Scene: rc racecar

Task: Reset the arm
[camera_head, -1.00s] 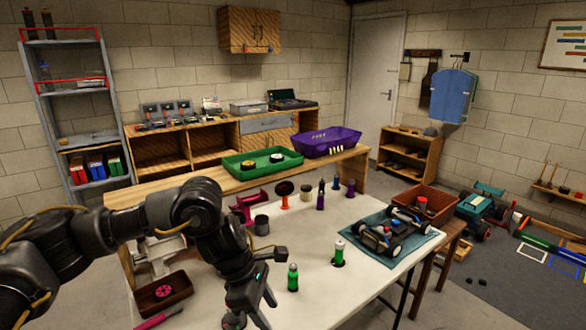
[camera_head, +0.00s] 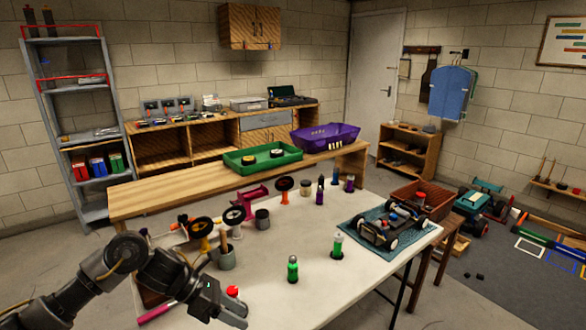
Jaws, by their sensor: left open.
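My left arm comes in from the lower left. Its gripper (camera_head: 238,310) is low over the near left part of the white table (camera_head: 320,285), open, with nothing seen between its fingers. A small red round thing (camera_head: 232,291) shows just beside the gripper. The RC car (camera_head: 392,222) sits on a blue mat (camera_head: 408,240) at the table's right, apart from the gripper. My right gripper is not in view.
A pink-handled tool (camera_head: 157,312) lies near the left edge. The table's front middle is clear.

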